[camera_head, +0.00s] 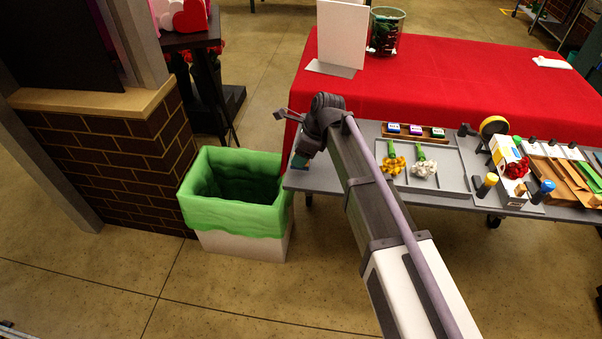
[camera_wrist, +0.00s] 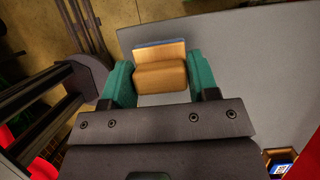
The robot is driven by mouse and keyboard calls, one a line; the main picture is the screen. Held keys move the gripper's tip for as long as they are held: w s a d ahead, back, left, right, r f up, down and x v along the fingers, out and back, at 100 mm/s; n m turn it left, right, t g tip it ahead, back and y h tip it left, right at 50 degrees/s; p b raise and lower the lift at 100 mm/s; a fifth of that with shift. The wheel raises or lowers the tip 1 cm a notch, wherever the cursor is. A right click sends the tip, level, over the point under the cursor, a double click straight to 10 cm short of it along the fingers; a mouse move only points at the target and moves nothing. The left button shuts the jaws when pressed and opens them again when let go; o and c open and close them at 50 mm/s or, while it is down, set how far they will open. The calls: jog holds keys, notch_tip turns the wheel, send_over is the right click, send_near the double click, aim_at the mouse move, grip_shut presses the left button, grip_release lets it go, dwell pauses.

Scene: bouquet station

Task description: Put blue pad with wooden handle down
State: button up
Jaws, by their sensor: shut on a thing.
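In the wrist view, my gripper (camera_wrist: 160,88) has its two teal fingers closed on the wooden handle of the blue pad (camera_wrist: 160,43). The tan handle (camera_wrist: 160,77) sits between the fingers, and only a thin blue edge of the pad shows beyond it. The pad is over the grey table top (camera_wrist: 225,50), close to its edge. I cannot tell whether it touches the surface. In the head view, my gripper (camera_head: 300,160) is at the left end of the grey table (camera_head: 325,178), mostly hidden by my wrist.
A grey tray (camera_head: 445,183) holds a yellow and a white flower. Ink pads (camera_head: 415,130) sit in a wooden holder behind it. A green-lined bin (camera_head: 240,228) stands just left of the table. A white board (camera_head: 341,35) stands on the red cloth (camera_head: 440,75).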

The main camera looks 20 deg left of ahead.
notch_tip(320, 180, down, 4)
jog(key=b, duration=0.3)
jog(key=shift+b, duration=0.4)
jog(key=shift+r, duration=0.35)
jog(key=shift+f, duration=0.15)
jog(key=o, duration=0.8)
jog(key=shift+o, duration=0.2)
jog(key=shift+r+p, duration=0.35)
jog(key=shift+p, duration=0.1)
jog(key=p+v, duration=1)
jog(key=v, duration=0.1)
jog(key=shift+d+r+p, duration=0.2)
jog(key=shift+d+p, duration=0.05)
jog(key=shift+p, duration=0.05)
